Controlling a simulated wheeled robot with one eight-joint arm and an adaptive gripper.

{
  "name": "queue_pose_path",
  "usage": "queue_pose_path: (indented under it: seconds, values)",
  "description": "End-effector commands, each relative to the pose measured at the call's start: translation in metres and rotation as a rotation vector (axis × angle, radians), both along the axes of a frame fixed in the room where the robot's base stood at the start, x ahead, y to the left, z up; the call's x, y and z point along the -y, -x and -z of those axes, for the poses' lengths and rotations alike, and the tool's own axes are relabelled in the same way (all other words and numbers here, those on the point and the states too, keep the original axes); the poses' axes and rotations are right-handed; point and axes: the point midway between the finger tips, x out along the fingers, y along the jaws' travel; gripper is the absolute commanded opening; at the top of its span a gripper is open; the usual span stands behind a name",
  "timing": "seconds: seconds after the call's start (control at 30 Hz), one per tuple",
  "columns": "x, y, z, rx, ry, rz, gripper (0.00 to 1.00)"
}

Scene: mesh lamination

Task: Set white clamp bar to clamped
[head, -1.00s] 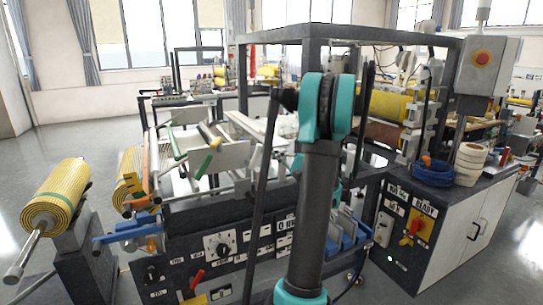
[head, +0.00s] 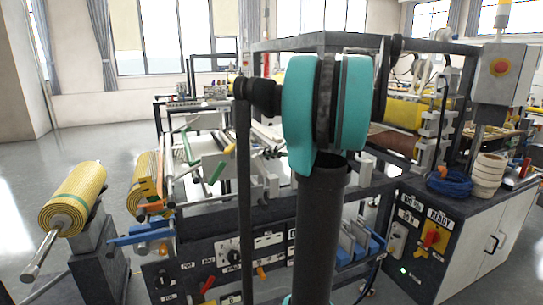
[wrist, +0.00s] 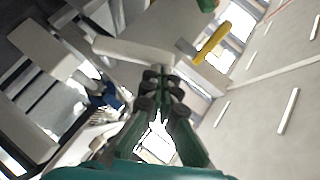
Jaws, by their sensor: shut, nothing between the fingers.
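My gripper (wrist: 158,85) shows in the wrist view with its dark fingers together and nothing between them. A pale whitish bar (wrist: 145,52) lies just beyond the fingertips; it may be the white clamp bar, and I cannot tell whether it touches them. A yellow handle (wrist: 212,42) is to the right of this bar, and part of a green handle (wrist: 207,4) is at the top edge. My arm hides the gripper there. The clamp's state is unclear.
The black control panel (head: 215,265) runs along the front. A blue tray (head: 362,248) and a white cabinet (head: 470,250) are on the right. Open floor (head: 60,150) lies at the back left.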

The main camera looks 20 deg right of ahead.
Motion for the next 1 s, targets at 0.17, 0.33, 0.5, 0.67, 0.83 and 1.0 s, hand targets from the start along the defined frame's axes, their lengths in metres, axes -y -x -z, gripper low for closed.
queue_pose_path:
  seconds: [0.17, 0.33, 0.5, 0.67, 0.83, 1.0]
  values:
    - [-0.009, 0.0, 0.001, 0.001, 0.045, -0.002, 0.0]
    - [-0.013, 0.001, 0.001, 0.001, 0.042, -0.001, 0.0]
    - [-0.015, 0.0, 0.001, 0.001, 0.041, -0.001, 0.0]
    - [-0.015, 0.0, 0.001, 0.001, 0.041, -0.001, 0.0]
    - [-0.016, 0.0, 0.001, 0.0, 0.041, -0.002, 0.0]
    - [-0.016, 0.0, 0.001, 0.001, 0.04, -0.003, 0.0]
